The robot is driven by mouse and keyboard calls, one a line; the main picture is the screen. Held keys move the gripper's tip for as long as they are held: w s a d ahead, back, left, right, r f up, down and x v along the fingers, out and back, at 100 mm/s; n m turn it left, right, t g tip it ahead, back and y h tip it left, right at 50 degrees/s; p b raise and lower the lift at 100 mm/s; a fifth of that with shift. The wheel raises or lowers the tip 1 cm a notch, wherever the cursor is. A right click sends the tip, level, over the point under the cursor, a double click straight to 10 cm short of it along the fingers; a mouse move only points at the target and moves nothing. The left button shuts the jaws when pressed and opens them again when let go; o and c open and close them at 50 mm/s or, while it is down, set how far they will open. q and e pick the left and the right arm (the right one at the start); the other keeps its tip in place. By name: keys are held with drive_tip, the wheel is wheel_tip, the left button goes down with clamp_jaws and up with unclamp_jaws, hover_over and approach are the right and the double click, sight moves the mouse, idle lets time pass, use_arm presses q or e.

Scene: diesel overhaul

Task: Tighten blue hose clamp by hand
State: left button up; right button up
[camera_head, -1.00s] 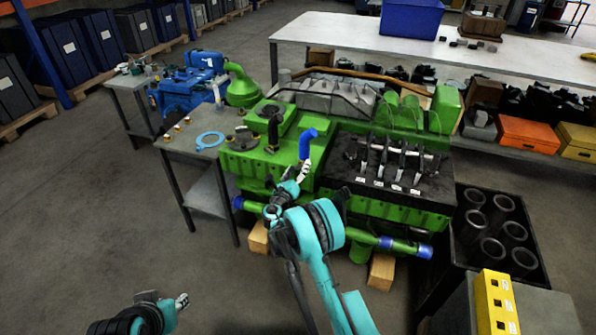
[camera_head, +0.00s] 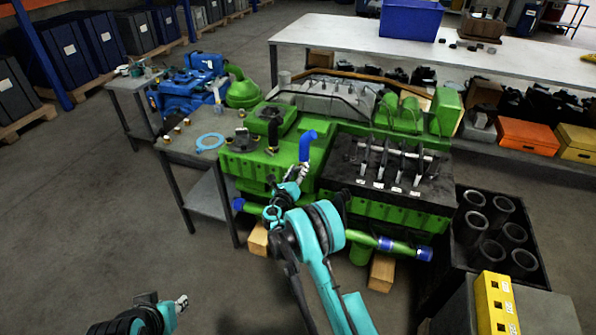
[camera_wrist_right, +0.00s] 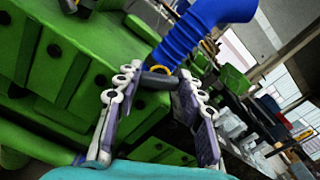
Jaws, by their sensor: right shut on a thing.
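The bent blue hose (camera_head: 306,146) stands upright on the near side of the green engine (camera_head: 250,165). It also shows in the right wrist view, with its ribbed part (camera_wrist_right: 190,35) above my fingers. A thin yellow ring, seemingly part of the hose clamp (camera_wrist_right: 157,69), lies at the hose's lower end, beside a short dark grey piece (camera_wrist_right: 158,80). My right gripper (camera_head: 301,172) is at the hose's foot. Its fingers are shut on the dark piece at the clamp; the exact contact is partly hidden. My left gripper (camera_head: 182,303) hangs low at the front left, away from the engine; its opening is unclear.
A grey side table (camera_head: 180,150) with a light blue ring (camera_head: 210,141) stands left of the engine. A black tray with rods (camera_head: 385,175) lies on the engine's right. A black crate of cylinders (camera_head: 460,245) stands at right. The floor at left is clear.

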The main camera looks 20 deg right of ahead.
drive_tip(key=m, duration=0.7)
drive_tip(key=shift+s+d, duration=0.1)
drive_tip(key=n, duration=1.8)
drive_tip(key=f+n, duration=0.1)
drive_tip(key=n, duration=0.8)
drive_tip(key=shift+a+n, duration=0.2)
drive_tip(key=shift+n, duration=0.1)
idle(1.2)
idle(0.4)
drive_tip(key=o, duration=1.2)
drive_tip(key=shift+r, duration=0.15)
drive_tip(key=shift+c, duration=0.2)
